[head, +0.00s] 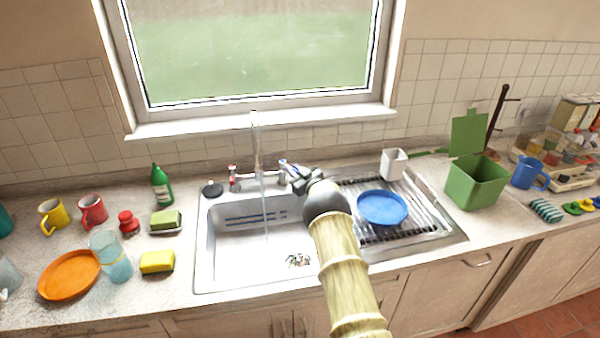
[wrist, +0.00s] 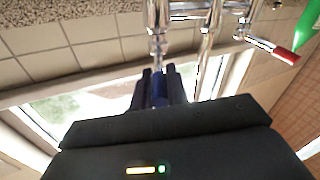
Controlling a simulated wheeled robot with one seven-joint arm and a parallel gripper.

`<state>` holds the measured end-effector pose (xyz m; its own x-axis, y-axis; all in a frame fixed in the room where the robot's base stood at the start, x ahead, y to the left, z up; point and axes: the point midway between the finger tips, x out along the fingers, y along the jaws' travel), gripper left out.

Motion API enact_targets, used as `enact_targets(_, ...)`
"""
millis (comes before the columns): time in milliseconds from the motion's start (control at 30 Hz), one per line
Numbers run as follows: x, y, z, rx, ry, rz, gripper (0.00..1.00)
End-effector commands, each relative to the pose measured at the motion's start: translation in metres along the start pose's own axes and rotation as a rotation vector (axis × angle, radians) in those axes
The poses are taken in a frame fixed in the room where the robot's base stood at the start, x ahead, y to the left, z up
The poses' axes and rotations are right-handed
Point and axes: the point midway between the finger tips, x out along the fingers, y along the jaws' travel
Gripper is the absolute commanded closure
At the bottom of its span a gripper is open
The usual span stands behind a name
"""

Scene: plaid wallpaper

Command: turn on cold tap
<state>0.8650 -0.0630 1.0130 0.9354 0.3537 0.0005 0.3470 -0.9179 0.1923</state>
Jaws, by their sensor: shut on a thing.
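The chrome tap (head: 259,150) stands behind the sink, with a red-marked handle (head: 234,179) on its left and a blue-marked cold handle (head: 283,164) on its right. In the wrist view the cold handle (wrist: 159,88) sits between the two dark fingers of my gripper (wrist: 158,76), which is shut on it. The red handle (wrist: 287,55) shows at the right there. In the head view my gripper (head: 291,172) reaches the cold handle from the right, and my arm covers part of the sink. A thin pale streak, looking like running water, drops from the spout into the basin.
The sink basin (head: 225,255) is otherwise mostly clear. A green bottle (head: 161,187) stands left of the tap. The window sill (head: 262,121) is behind.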

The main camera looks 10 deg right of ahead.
Motion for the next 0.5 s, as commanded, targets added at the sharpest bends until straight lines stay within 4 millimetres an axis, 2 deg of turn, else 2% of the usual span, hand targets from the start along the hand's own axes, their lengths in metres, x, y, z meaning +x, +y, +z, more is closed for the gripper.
enact_targets(167,0.0007,-0.0004,-0.0019,-0.001,0.002,-0.001,1.0)
enact_targets(200,0.0007,-0.0004,-0.0019,-0.001,0.002,-0.001,0.83)
enact_targets(300,0.0006,-0.0003,-0.0017,-0.001,0.002,0.0,0.63)
enact_targets(500,-0.0002,0.0008,-0.0006,-0.001,0.0,0.002,0.63)
